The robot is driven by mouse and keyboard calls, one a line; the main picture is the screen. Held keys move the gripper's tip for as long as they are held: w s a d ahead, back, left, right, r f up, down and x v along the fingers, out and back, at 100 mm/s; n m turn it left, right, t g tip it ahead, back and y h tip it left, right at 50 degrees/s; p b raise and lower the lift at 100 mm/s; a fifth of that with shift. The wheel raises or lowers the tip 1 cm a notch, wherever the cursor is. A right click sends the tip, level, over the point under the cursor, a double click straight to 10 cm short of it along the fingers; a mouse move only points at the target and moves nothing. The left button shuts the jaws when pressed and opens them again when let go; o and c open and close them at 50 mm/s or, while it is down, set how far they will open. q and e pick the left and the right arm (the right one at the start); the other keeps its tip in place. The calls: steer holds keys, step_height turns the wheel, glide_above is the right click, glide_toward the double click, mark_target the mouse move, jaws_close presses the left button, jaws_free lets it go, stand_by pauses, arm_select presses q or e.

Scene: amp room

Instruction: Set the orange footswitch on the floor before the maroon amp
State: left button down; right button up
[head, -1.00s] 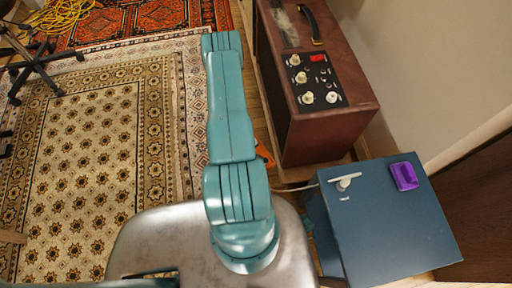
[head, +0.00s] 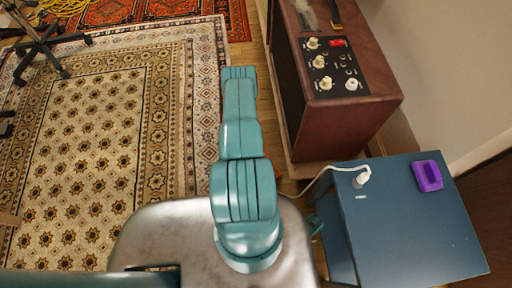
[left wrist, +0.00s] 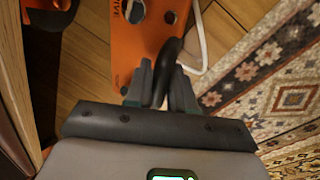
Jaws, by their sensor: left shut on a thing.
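My left gripper (left wrist: 161,85) is shut on that handle. Wooden floor (left wrist: 225,30) lies below and beside the plate; I cannot tell whether it touches the floor. In the head view my arm hides most of the footswitch. The maroon amp (head: 347,122) stands right of my arm, with a black control panel, cream knobs and a red switch on top. My right gripper is not in view.
A blue cabinet (head: 415,230) stands at the lower right, with a purple object (head: 427,176) and a white plug-like piece (head: 361,178) with a white cable on it. A patterned rug (head: 90,150) covers the left floor. A chair base (head: 40,48) stands at the far left.

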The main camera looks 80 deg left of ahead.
arm_select(q)
steer(key=shift+f, duration=0.2)
steer(key=c, duration=1)
jaws_free()
steer(key=shift+o, duration=0.2)
steer(key=a+p+v, duration=0.1)
steer(key=p+v, duration=0.4)
steer(key=v, duration=0.7)
steer(key=shift+d, duration=0.45)
